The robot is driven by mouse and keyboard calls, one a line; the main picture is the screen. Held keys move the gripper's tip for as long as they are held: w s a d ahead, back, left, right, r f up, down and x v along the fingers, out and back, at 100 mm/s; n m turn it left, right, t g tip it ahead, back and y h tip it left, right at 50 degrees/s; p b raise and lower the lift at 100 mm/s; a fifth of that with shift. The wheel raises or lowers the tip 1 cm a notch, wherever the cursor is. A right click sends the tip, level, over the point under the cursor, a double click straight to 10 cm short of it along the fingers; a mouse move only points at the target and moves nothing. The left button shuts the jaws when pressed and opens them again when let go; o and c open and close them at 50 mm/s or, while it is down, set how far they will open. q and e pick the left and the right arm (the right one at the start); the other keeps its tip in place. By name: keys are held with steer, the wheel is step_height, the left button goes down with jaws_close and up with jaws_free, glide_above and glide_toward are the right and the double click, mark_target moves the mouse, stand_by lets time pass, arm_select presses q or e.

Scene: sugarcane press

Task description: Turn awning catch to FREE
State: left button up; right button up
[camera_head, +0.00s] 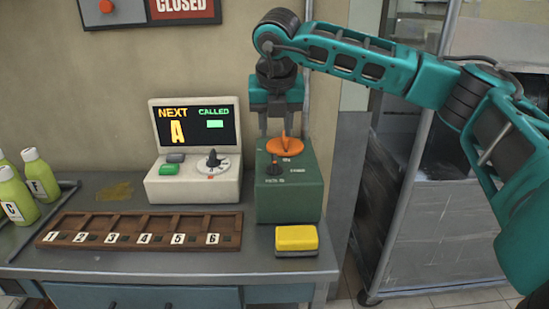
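A green box (290,203) stands at the right end of the counter. An orange turning handle (284,146) with a raised fin sits on its upper face; it looks like the awning catch. Small white marks lie around it, too small to read. My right gripper (279,122) comes down from above, just over and behind the orange handle. Its two fingers are spread, with a gap between them. The fin's tip is close to that gap; I cannot tell whether they touch. My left gripper is out of view.
A yellow block (296,239), a wooden numbered rack (140,231) and bottles (42,176) stand on the counter. A wrapped cart (440,215) is at right.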

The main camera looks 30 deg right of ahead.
mark_target(275, 158)
steer(key=x, duration=1)
steer(key=shift+f+b, duration=0.2)
steer(key=shift+b, duration=0.1)
jaws_close()
